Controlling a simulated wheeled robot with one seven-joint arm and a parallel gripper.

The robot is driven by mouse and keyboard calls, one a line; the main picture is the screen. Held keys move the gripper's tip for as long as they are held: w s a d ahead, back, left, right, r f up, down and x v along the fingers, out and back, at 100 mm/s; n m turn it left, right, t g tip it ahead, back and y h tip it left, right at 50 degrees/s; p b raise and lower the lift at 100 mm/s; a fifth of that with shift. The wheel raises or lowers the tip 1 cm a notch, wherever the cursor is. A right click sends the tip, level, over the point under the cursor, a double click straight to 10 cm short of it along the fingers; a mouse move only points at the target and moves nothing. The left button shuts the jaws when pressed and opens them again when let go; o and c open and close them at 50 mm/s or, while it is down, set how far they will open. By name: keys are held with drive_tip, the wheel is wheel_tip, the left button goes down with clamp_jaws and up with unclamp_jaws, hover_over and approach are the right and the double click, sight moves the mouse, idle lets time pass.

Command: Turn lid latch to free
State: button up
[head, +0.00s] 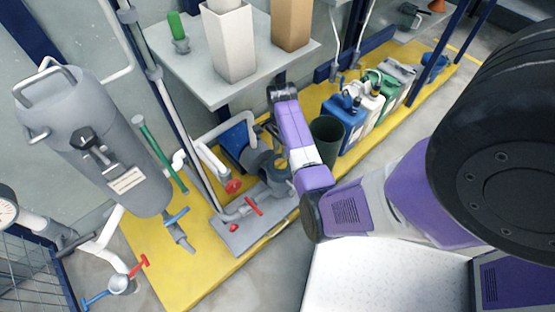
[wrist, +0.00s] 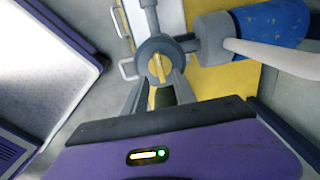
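In the wrist view, a yellow latch (wrist: 157,68) sits on the round grey lid of a small housing (wrist: 150,47). The latch bar runs roughly up and down in the picture. My gripper (wrist: 160,83) is open, with its two grey fingers apart and their tips near the lower left and lower right of the latch. I cannot tell whether they touch it. In the head view, the grey pump (head: 262,160) stands beside my purple arm, which largely hides my gripper and the lid.
A blue motor (wrist: 270,25) and a white pipe (wrist: 275,60) lie close on the right in the wrist view. A dark green bin (head: 326,138) and a blue jerrycan (head: 345,118) stand right of my arm. A grey shelf (head: 205,90) overhangs behind. Red-handled valves are left of the pump.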

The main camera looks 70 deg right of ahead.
sight(281, 160)
wheel_tip(281, 160, down, 6)
drive_tip(key=shift+f+b, duration=0.1)
drive_tip(key=shift+b, duration=0.9)
clamp_jaws()
